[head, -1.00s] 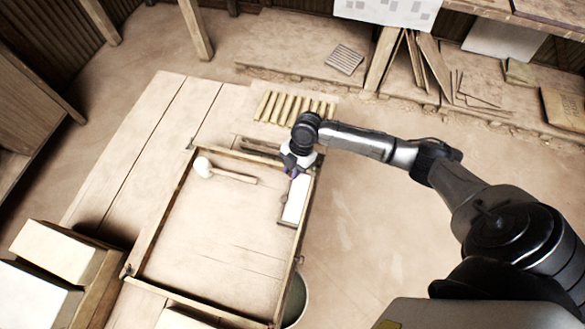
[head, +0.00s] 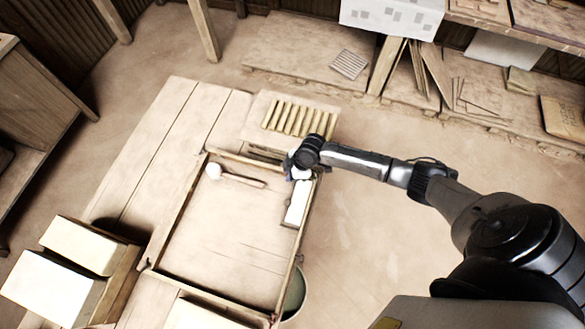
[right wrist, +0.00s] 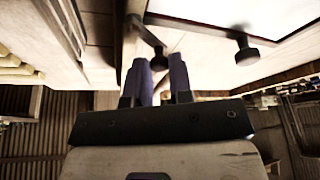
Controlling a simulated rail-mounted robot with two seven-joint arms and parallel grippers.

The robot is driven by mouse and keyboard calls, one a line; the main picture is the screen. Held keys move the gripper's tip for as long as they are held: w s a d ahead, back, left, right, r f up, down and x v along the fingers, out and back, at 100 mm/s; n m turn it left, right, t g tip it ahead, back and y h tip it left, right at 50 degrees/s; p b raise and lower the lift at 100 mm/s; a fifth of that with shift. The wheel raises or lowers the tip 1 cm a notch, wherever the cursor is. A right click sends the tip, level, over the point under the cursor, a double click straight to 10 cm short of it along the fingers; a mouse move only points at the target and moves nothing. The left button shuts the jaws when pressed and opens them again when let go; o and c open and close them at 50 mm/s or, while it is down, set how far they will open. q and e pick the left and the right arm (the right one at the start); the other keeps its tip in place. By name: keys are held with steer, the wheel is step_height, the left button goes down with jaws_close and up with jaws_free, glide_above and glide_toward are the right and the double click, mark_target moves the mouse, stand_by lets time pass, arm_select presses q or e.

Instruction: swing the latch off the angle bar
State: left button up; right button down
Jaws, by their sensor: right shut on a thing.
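A wooden frame of thin bars (head: 177,209) lies on the plank table; I cannot tell which bar is the angle bar. My right gripper (head: 294,174) is at the frame's far right corner. Its fingers are mostly hidden there by my wrist. In the right wrist view my right gripper (right wrist: 160,64) has its two fingers close together, shut on a small dark knobbed piece (right wrist: 148,36), which looks like the latch. A second dark knob (right wrist: 244,50) stands to its right, apart from the fingers. My left gripper is not in view.
A white-headed mallet (head: 236,177) lies inside the frame, near a white block (head: 296,204) at the right bar. A ribbed rack (head: 292,117) is behind the corner. A bucket (head: 294,294) stands at the right edge. Pale boxes (head: 50,290) are front left.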

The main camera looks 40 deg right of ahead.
steer(key=m+p, duration=0.1)
steer(key=m, duration=0.1)
steer(key=w+m+t+h+p, duration=0.1)
steer(key=p, duration=0.1)
steer(key=m+p, duration=0.2)
steer(key=shift+w+d+r+m+t, duration=0.15)
steer(key=shift+r+m+t, duration=0.1)
steer(key=shift+m+t, duration=0.05)
steer(key=shift+w+d+m+h+p, duration=0.15)
steer(key=shift+m+h+p, duration=0.15)
steer(key=shift+m+p, duration=0.25)
steer(key=shift+w+d+m+h+p, duration=0.1)
steer(key=shift+m+h+p, duration=0.2)
steer(key=shift+m+p, duration=0.25)
steer(key=shift+w+d+f+m+t+h+p, duration=0.2)
steer(key=shift+m+t+h+p, duration=0.15)
steer(key=shift+m+p, duration=0.55)
steer(key=c, duration=1)
jaws_free()
